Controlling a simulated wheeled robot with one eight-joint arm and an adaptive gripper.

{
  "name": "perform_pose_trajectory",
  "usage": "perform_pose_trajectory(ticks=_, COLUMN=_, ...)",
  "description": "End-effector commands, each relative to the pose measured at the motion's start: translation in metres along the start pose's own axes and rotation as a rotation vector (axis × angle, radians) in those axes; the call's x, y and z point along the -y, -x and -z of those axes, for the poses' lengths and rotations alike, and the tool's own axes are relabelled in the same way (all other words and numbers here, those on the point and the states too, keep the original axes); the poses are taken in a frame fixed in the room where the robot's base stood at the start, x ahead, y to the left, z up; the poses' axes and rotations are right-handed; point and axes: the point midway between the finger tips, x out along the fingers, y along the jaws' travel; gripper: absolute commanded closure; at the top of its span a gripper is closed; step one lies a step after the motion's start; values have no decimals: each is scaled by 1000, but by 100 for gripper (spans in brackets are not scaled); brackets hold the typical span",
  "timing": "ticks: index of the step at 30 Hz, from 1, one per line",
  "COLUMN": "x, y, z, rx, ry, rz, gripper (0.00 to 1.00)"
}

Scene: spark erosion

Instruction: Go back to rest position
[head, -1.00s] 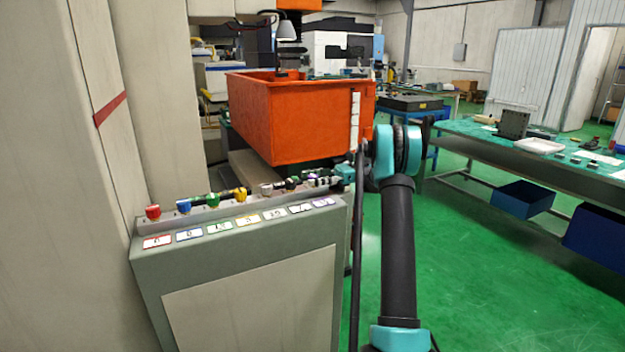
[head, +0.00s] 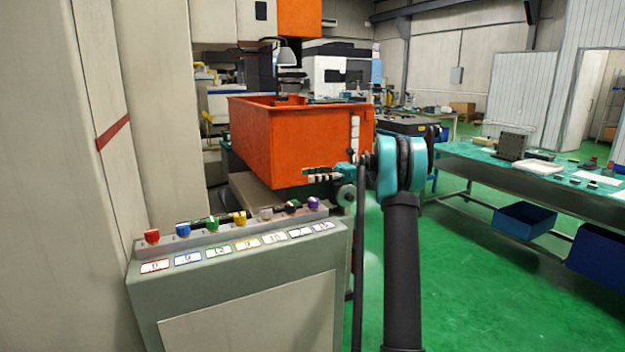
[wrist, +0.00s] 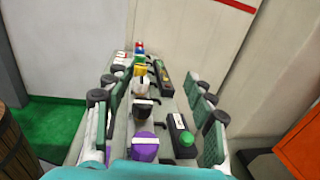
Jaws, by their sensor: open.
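My gripper (head: 310,174) is raised above the right end of the grey control panel (head: 240,300), in front of the orange tank (head: 300,145). It is open and empty. In the wrist view its two green-padded fingers (wrist: 156,112) stand wide apart, with the panel's row of knobs seen between them. On the panel ledge stand a red knob (head: 152,236), a blue knob (head: 183,229), a green knob (head: 212,223), a yellow knob (head: 239,218), a pale one, a black one and a purple knob (head: 313,203). The purple knob (wrist: 146,146) is nearest in the wrist view.
Beige machine columns (head: 160,120) rise left of and behind the panel. A workbench (head: 470,160) with small parts and blue bins (head: 524,220) stands at the right. The green floor between is clear.

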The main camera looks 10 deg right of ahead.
Motion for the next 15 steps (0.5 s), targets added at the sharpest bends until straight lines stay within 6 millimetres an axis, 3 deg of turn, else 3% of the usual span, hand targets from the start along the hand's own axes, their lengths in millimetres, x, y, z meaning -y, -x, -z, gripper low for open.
perform_pose_trajectory(ticks=5, x=-2, y=-4, z=1, rx=-13, ry=9, rz=5, gripper=45)
perform_pose_trajectory(ticks=8, x=-10, y=-17, z=6, rx=-63, ry=40, rz=20, gripper=45)
perform_pose_trajectory(ticks=15, x=-60, y=-68, z=47, rx=-336, ry=227, rz=59, gripper=45)
